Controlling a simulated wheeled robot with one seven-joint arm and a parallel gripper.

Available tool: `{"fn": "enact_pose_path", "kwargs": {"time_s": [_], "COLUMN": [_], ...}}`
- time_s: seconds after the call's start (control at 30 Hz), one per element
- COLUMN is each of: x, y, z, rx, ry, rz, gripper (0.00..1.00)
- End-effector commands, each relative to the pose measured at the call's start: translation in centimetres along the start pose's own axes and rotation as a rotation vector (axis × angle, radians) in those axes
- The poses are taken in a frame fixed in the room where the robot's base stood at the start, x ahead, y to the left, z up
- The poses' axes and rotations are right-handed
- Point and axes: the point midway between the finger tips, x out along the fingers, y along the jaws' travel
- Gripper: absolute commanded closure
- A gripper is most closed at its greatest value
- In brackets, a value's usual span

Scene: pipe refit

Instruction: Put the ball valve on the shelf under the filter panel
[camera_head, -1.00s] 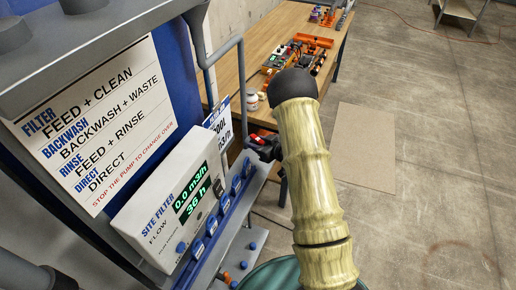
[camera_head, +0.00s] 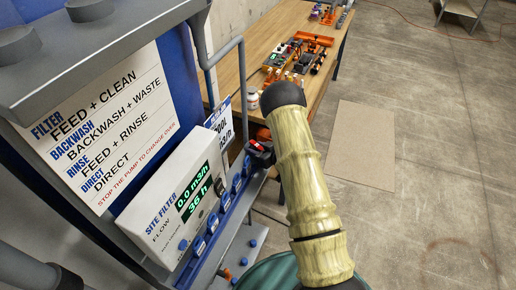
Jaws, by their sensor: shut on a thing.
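My gripper (camera_head: 266,157) is a small dark shape beyond the pale, ringed sleeve of my arm, largely hidden by it. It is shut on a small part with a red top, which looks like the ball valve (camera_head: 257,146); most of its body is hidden. The part is held at the far end of the blue row of knobs, close to the filter panel (camera_head: 178,205). I cannot tell whether it touches anything. A grey shelf (camera_head: 240,253) with blue knobs lies below the panel.
A wooden bench (camera_head: 258,60) with orange and black tools (camera_head: 305,50) stands behind. A white jar (camera_head: 252,101) sits near its front edge. A vertical grey pipe (camera_head: 243,80) runs beside the panel. A flat board (camera_head: 360,145) lies on the open floor at right.

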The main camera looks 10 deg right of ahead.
Motion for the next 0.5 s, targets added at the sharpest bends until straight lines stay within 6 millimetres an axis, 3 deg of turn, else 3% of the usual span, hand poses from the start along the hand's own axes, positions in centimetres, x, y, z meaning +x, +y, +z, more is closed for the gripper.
{"fn": "enact_pose_path", "kwargs": {"time_s": [0.13,0.17,0.27,0.5], "x": [0.12,0.12,0.08,0.07], "y": [0.01,0.00,0.00,0.00], "z": [0.30,0.30,0.22,0.20], "rx": [0.000,0.000,0.000,0.000], "ry": [0.000,0.000,0.000,0.000], "rz": [0.000,0.000,0.000,0.000], "gripper": [0.87,0.61,0.41,0.41]}}
